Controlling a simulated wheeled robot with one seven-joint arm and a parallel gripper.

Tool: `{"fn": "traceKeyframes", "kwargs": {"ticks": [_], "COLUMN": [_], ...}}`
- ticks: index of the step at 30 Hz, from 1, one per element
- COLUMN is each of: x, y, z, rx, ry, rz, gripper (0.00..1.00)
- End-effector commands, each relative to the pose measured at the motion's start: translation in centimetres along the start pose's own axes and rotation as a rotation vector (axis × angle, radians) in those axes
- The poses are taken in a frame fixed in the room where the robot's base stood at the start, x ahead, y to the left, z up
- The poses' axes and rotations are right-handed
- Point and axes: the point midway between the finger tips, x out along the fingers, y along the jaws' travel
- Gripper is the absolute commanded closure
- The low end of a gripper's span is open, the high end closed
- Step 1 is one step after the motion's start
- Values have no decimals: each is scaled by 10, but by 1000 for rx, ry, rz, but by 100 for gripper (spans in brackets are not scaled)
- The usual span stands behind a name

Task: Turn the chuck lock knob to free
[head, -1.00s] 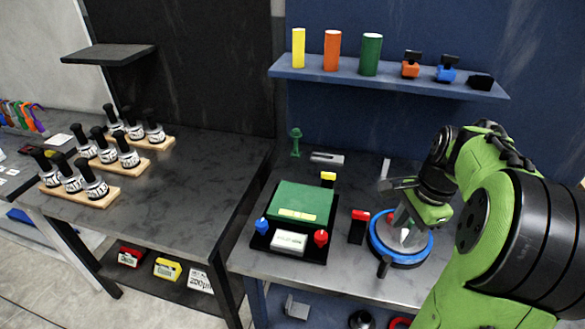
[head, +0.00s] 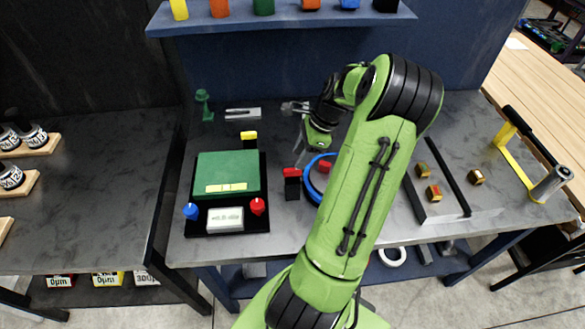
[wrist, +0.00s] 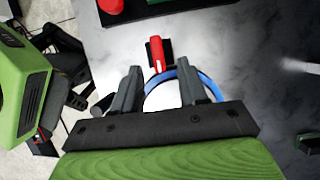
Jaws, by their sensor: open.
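A black block with a red lever-like top (head: 292,172) stands just left of the blue ring (head: 310,188) of the positioner. In the wrist view the red lever (wrist: 157,53) lies beyond my fingertips, and the blue ring (wrist: 208,82) curves behind and between them. My gripper (head: 301,150) is open and empty, with its fingers apart (wrist: 159,78). It is above and behind the block in the head view, apart from the lever. My arm hides much of the ring. I see no label showing which knob is the chuck lock.
A black panel (head: 265,218) with a green block, a blue knob (head: 191,211) and a red knob (head: 257,206) lies to the left. A grey tray (head: 440,208) with gold-coloured cubes is at right.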

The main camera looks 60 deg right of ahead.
Motion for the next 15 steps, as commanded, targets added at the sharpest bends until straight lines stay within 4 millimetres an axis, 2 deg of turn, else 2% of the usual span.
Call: {"fn": "traceKeyframes", "kwargs": {"ticks": [1,3,6,10,15], "x": [15,30,46,56,57], "y": [1,1,0,0,0], "z": [0,0,0,0,0], "rx": [-1,-1,-1,-2,-1], "ry": [-2,-2,-1,0,1], "rz": [4,5,2,1,0], "gripper": [57,57,57,57,57]}}
